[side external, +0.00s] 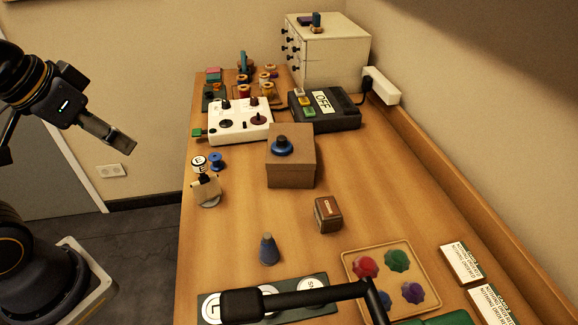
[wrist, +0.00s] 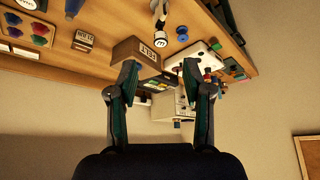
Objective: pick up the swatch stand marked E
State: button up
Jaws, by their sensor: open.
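A small stand (side external: 207,191) with a cream swatch, a dark clip and a pale round base is near the table's left edge in the side view. I cannot read a letter on it. Just behind it is a white round piece (side external: 199,163) with black letter-like marks, possibly E, beside a blue spool (side external: 216,161). In the wrist view the white piece (wrist: 160,41) and blue spool (wrist: 183,34) show beyond the fingers. My gripper (side external: 131,147) is open and empty, in the air left of the table and above its surface. Both fingers (wrist: 160,72) show apart in the wrist view.
A brown box (side external: 291,168) with a blue-based knob on top stands right of the stand. Behind are a white control panel (side external: 240,121), a dark OFF box (side external: 325,110) and a drawer cabinet (side external: 325,52). A blue-grey cone (side external: 269,249) stands nearer the front.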

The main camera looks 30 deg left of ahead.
jog(key=m+g, duration=0.5)
send_over(202, 178)
notch_tip(202, 178, down, 5)
jog(key=shift+g, duration=0.3)
jog(key=f, duration=1.1)
jog(key=shift+w+f, duration=0.2)
jog(key=shift+f, duration=0.15)
jog(key=f, duration=0.5)
jog(key=shift+s+a+f, duration=0.1)
jog(key=shift+a+f, duration=0.1)
jog(key=shift+f, duration=0.15)
grip_shut()
